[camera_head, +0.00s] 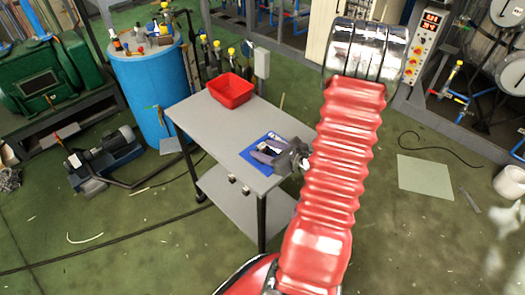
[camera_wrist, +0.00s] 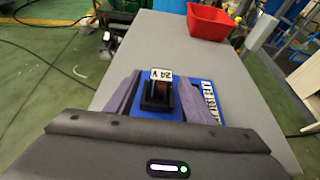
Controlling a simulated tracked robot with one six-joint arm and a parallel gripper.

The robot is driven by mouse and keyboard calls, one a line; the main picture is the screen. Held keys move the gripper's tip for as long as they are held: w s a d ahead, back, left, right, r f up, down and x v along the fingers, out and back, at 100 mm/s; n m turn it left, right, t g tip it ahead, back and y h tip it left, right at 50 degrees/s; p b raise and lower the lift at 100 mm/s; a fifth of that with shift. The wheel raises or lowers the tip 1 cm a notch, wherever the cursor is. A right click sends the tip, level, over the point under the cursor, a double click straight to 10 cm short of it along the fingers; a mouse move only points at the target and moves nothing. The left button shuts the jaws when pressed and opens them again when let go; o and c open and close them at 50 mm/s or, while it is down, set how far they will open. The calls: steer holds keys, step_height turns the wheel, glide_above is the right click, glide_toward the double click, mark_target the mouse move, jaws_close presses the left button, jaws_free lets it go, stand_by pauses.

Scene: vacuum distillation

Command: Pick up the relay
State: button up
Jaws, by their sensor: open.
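The relay (camera_wrist: 158,93) is a small black block with a brownish coil and a white label on top reading "24 V". It sits on a blue mat (camera_wrist: 180,110) on the grey table, between the two fingers of my gripper (camera_wrist: 157,97) in the wrist view. The fingers are apart, one on each side, with a visible gap to the relay. In the head view my gripper (camera_head: 268,152) is over the blue mat (camera_head: 256,158) at the table's near right end, and the relay is hard to make out there.
White lettering (camera_wrist: 209,100) lies along the mat's right side. A red bin (camera_head: 231,90) stands at the table's far end, also in the wrist view (camera_wrist: 209,21). The grey tabletop (camera_head: 205,118) between is clear. A blue barrel (camera_head: 147,90) stands beyond the table.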

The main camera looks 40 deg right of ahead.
mark_target(262, 145)
steer(key=shift+x, duration=0.95)
jaws_close()
stand_by(0.3)
steer(key=shift+r, duration=5)
